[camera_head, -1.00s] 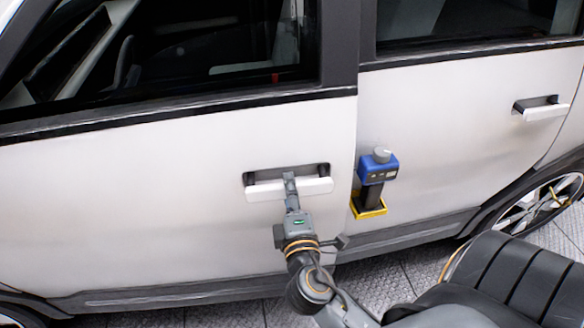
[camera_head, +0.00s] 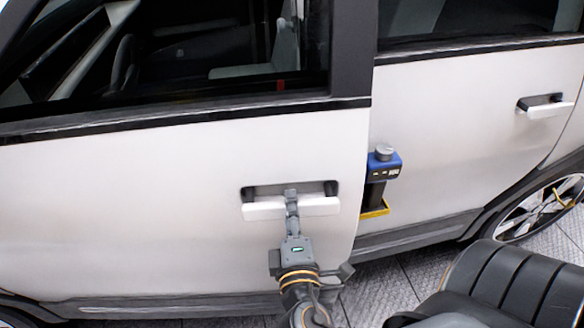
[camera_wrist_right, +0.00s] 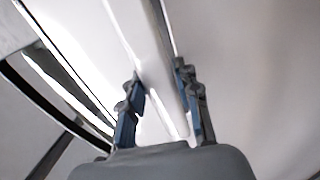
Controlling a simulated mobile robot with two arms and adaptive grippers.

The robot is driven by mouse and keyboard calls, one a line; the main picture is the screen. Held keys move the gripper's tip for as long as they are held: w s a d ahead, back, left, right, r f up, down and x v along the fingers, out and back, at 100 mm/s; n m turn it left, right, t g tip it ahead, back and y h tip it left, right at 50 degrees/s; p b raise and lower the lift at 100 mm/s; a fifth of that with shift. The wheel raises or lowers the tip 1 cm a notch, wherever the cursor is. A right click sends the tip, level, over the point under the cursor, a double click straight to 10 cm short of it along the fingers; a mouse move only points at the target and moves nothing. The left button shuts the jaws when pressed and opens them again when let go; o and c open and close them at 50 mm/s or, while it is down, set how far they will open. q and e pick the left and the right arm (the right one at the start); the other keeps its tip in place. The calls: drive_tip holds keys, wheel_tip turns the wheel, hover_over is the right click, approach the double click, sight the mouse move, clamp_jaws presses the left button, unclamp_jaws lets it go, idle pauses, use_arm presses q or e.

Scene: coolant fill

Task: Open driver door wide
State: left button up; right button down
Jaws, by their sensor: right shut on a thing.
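The driver door (camera_head: 170,215) is a white panel filling the left and middle of the head view. Its rear edge stands out from the body and overlaps the rear door, so it is slightly ajar. Its white handle (camera_head: 262,211) lies across a dark recess. My right gripper (camera_head: 291,198) is shut on this handle. In the right wrist view the handle bar (camera_wrist_right: 160,70) runs between the two fingers (camera_wrist_right: 160,98). My left gripper is not in view.
The rear door (camera_head: 460,130) with its own handle (camera_head: 545,107) is closed at the right. A blue and black device (camera_head: 384,165) on a yellow bracket (camera_head: 377,210) is partly covered by the driver door's edge. Tiled floor (camera_head: 400,285) shows below.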

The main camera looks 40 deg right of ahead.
drive_tip(key=shift+s+a+f, duration=0.1)
drive_tip(key=shift+s+a, duration=0.05)
drive_tip(key=shift+s, duration=0.1)
